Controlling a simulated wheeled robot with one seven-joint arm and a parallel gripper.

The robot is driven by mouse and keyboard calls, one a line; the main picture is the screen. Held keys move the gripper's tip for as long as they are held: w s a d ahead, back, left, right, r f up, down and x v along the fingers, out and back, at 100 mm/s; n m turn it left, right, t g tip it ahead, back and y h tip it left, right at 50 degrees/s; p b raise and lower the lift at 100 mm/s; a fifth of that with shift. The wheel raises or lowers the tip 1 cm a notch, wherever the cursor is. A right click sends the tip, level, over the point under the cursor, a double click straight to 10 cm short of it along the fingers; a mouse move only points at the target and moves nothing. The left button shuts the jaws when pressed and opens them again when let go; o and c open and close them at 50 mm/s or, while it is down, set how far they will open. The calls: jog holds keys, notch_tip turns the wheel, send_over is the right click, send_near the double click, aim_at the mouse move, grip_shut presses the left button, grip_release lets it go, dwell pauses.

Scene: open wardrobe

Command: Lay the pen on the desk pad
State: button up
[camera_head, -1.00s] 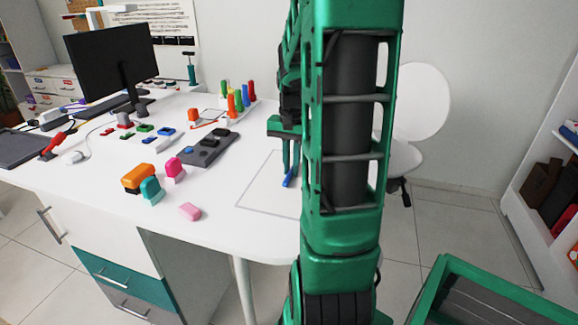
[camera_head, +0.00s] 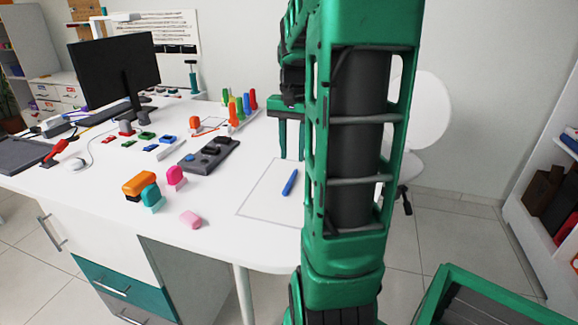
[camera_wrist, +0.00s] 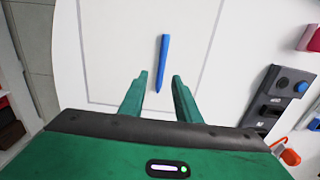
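The blue pen (camera_head: 290,182) lies on the white desk pad (camera_head: 258,204), a pale rectangle with a thin grey outline on the desk. The wrist view shows the pen (camera_wrist: 163,62) flat inside the outline of the pad (camera_wrist: 110,70), its tip pointing back between my fingers. My gripper (camera_wrist: 162,78) is open and empty; its two green fingers stand apart, above the desk and clear of the pen. In the head view my gripper (camera_head: 291,155) is behind the pen, and my arm hides the pad's right part.
Orange, teal and pink blocks (camera_head: 140,183) sit on the desk's front left. Several coloured upright markers (camera_head: 240,104) stand farther back, near a monitor (camera_head: 115,72). A white chair (camera_head: 425,115) is behind my arm.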

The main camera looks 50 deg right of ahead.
jog(key=s+a+f+n, duration=0.1)
jog(key=s+a+n, duration=0.1)
jog(key=s+a, duration=0.3)
jog(key=s+a+f+n, duration=0.2)
jog(key=s+a, duration=0.2)
jog(key=a, duration=0.2)
jog(key=s+a+f+n, duration=0.1)
jog(key=s+a+n, duration=0.2)
jog(key=s+a, duration=0.2)
jog(key=shift+s+a+f, duration=0.3)
jog(key=shift+a+f, duration=0.05)
jog(key=shift+a, duration=0.15)
